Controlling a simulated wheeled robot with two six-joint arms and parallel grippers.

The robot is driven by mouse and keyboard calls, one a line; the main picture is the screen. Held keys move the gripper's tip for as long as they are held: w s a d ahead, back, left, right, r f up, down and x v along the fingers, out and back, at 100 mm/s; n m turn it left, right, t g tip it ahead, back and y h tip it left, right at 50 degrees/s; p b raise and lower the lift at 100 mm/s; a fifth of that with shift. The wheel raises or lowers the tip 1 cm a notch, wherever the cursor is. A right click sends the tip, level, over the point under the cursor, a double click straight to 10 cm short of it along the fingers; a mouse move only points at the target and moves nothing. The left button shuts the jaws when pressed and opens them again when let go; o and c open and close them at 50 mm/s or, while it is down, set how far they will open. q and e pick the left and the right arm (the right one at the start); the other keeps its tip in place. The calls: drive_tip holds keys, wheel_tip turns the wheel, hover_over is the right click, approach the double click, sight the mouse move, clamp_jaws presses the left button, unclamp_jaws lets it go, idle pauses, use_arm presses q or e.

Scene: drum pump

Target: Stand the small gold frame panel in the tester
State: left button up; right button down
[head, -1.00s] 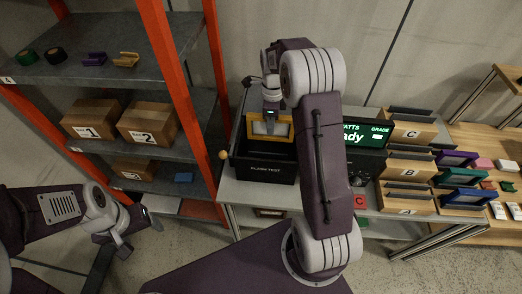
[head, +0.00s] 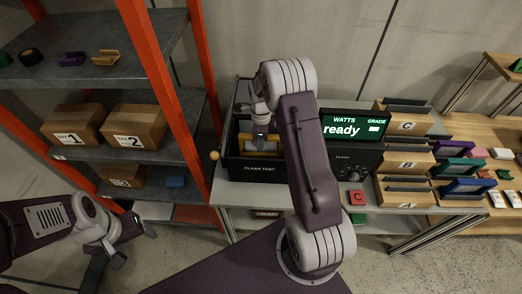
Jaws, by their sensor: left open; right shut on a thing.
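The small gold frame panel (head: 274,145) stands upright inside the black flash tester (head: 262,170). Its lower part is hidden behind the tester's front wall. My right gripper (head: 261,136) is shut on the panel's top edge from above; my arm covers part of the panel's right side. Whether the panel touches the tester's floor cannot be seen. My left gripper (head: 132,238) is open and empty, low at the left, in front of the shelf rack and well away from the tester.
The display (head: 345,128) right of the tester reads "ready". Slotted wooden stands (head: 405,160) marked A, B and C are further right, near purple, green and blue framed panels. An orange-posted rack (head: 160,75) with boxes stands left. A round yellowish knob (head: 214,155) sits at the tester's left.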

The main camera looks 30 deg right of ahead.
drive_tip(key=shift+f, duration=1.95)
drive_tip(key=shift+f, duration=0.1)
drive_tip(key=c, duration=1.3)
unclamp_jaws()
drive_tip(key=shift+o, duration=0.2)
wheel_tip(320, 180, up, 12)
drive_tip(key=shift+r+b, duration=0.15)
drive_tip(key=shift+b, duration=0.3)
drive_tip(key=s+a+n, duration=0.2)
drive_tip(key=n, duration=0.1)
drive_tip(key=s+a+n, duration=0.2)
drive_tip(key=n, duration=0.2)
drive_tip(key=s+a+n, duration=0.2)
drive_tip(key=n, duration=0.1)
drive_tip(key=shift+s+a+r+n, duration=0.1)
drive_tip(key=shift+s+r+n, duration=0.2)
drive_tip(key=shift+s+r, duration=0.05)
drive_tip(key=s+a+f+n+t, duration=0.1)
drive_tip(key=s+a+n, duration=0.3)
drive_tip(key=s+n, duration=0.7)
drive_tip(key=n, duration=0.2)
drive_tip(key=shift+s+a+n, duration=0.3)
drive_tip(key=shift+s+a, duration=0.05)
drive_tip(key=shift+a, duration=0.05)
drive_tip(key=shift+f, duration=0.1)
